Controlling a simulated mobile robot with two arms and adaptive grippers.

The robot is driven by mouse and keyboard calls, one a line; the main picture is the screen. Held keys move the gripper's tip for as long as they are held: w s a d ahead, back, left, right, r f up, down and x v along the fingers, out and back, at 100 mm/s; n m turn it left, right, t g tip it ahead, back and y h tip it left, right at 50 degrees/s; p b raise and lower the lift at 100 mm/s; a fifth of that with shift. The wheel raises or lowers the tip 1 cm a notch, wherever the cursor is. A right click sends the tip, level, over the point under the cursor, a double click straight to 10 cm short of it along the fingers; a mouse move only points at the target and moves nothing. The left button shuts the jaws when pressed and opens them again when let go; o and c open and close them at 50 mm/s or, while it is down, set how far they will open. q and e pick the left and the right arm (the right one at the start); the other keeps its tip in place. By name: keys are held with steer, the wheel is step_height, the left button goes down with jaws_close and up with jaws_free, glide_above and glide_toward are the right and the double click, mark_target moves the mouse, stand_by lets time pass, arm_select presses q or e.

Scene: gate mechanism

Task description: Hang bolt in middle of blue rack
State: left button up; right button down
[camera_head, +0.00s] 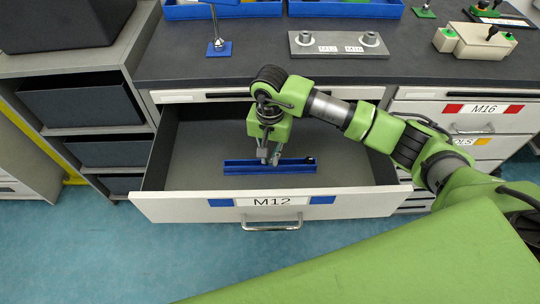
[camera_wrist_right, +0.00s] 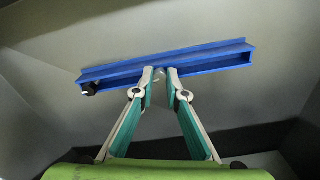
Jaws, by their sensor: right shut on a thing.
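The blue rack (camera_head: 240,168) is a long narrow bar lying in the open M12 drawer. It also shows in the right wrist view (camera_wrist_right: 215,58). My right gripper (camera_head: 269,160) points down at about the middle of the rack. Its fingertips (camera_wrist_right: 160,72) are close together, shut on a small grey piece that looks like the bolt (camera_wrist_right: 160,73); the fingers hide most of it. I cannot tell whether it touches the rack. A dark round-headed piece (camera_head: 309,160) sits at the rack's right end, at the left end in the wrist view (camera_wrist_right: 90,88). My left gripper is not in view.
The drawer (camera_head: 160,207) has raised walls around the rack and bare floor on both sides. Above it, the dark worktop (camera_head: 170,60) holds a metal plate with two fittings (camera_head: 340,44), a small blue stand (camera_head: 219,48) and blue bins (camera_head: 225,11).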

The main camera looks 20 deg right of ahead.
steer(key=c, duration=2)
jaws_free()
steer(key=shift+o, duration=0.2)
steer(key=shift+r+p, duration=1.45)
steer(key=shift+r, duration=2.05)
